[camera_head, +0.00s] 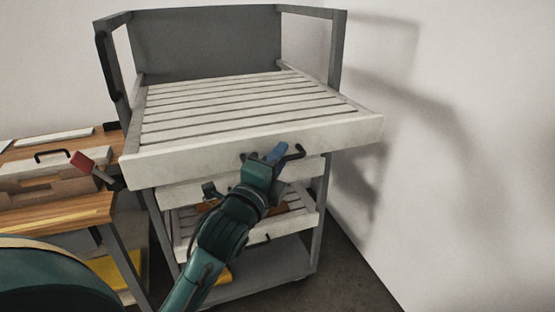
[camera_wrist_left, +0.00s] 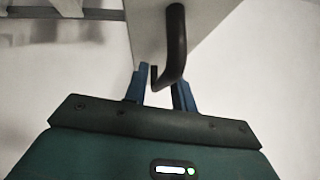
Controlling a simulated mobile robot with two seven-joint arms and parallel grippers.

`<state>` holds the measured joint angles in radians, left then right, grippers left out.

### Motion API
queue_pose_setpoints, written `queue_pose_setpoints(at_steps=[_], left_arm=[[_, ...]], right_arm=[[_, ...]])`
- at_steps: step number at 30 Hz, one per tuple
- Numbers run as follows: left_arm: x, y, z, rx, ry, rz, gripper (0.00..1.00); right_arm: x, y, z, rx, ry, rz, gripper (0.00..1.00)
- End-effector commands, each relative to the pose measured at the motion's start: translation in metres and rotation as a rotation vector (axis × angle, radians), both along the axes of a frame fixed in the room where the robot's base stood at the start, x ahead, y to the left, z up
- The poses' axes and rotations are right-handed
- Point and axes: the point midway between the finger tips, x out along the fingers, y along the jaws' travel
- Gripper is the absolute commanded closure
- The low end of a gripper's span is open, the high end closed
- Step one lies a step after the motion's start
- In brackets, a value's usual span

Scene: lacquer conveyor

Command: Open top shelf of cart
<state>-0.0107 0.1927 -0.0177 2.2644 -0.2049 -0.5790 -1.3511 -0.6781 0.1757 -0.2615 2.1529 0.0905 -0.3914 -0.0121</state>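The grey cart (camera_head: 205,45) stands against the wall. Its top shelf (camera_head: 185,151), a pale slatted tray with a dark handle (camera_head: 294,153) on its front, sticks out forward past the cart's posts and the shelves below. My left gripper (camera_head: 265,158) is at this front, by the handle. In the left wrist view, the blue fingers of the left gripper (camera_wrist_left: 159,92) are apart, and the bent end of the dark handle (camera_wrist_left: 176,45) hangs at the gap between them. I cannot tell whether they touch. My right gripper is not in view.
Lower shelves (camera_head: 295,228) sit under the top one, partly hidden by my left arm. A wooden table (camera_head: 60,218) with a box and a red-ended item (camera_head: 84,161) stands close on the left. The wall (camera_head: 460,150) is on the right.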

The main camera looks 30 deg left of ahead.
Motion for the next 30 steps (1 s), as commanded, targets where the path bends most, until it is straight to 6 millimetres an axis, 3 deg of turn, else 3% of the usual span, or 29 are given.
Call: queue_pose_setpoints(at_steps=[13, 24, 25, 30], left_arm=[[-0.009, 0.000, -0.002, 0.001, 0.000, 0.000, 0.68], [-0.083, -0.005, -0.013, 0.000, 0.004, 0.001, 0.68], [-0.085, -0.005, -0.007, -0.003, 0.007, 0.003, 0.68], [-0.103, -0.007, -0.008, -0.003, 0.007, 0.003, 0.68]], right_arm=[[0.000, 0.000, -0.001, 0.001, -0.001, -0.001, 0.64], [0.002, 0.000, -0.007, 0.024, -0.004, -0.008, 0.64], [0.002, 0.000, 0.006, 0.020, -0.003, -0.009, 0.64], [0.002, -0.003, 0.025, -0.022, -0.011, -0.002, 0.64]])
